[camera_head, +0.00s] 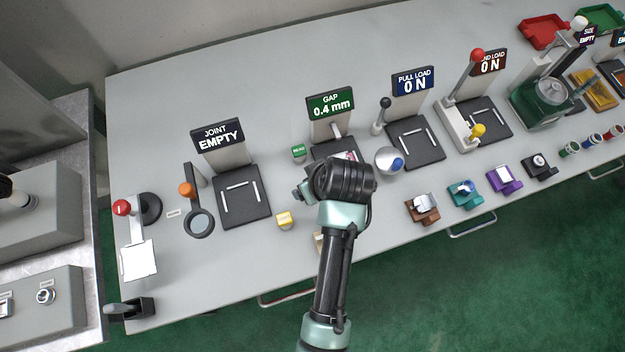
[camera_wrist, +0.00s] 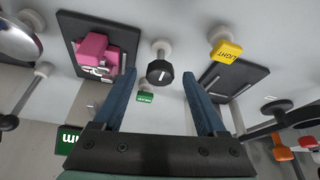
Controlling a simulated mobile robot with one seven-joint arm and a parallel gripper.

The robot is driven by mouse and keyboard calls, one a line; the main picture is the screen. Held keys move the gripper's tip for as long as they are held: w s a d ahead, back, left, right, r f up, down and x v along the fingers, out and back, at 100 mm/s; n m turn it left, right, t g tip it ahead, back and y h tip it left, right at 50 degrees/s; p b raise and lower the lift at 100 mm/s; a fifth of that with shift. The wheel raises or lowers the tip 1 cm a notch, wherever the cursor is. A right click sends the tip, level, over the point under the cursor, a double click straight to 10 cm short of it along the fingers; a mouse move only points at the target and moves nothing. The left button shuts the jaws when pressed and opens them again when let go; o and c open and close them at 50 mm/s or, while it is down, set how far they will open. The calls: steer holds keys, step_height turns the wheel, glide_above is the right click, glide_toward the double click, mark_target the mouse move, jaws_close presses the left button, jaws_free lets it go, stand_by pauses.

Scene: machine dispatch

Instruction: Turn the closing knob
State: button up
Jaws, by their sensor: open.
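The dark knob (camera_wrist: 160,71) with a white line on its face shows in the wrist view, between and beyond my fingertips. My gripper (camera_wrist: 158,78) is open and empty, one finger on each side of the knob's outline. I cannot tell whether the fingers reach the knob; no contact shows. A pink part (camera_wrist: 97,50) lies on the black plate (camera_wrist: 72,22) beside the knob. The gap display (camera_head: 331,104) reads 0.4 mm in the head view. There my wrist hides the knob and much of the plate.
A green READ button (camera_head: 299,152) and a yellow LIGHT button (camera_head: 284,220) stand near the gap station. The joint plate (camera_head: 244,210) is to the left, its display (camera_head: 217,137) reading EMPTY. A silver dome (camera_head: 388,160) stands close on the right.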

steer(key=shift+f, duration=0.15)
jaws_close()
stand_by(0.4)
steer(key=shift+a+m+p, duration=0.1)
steer(key=shift+m+p, duration=0.2)
steer(key=shift+p, duration=0.05)
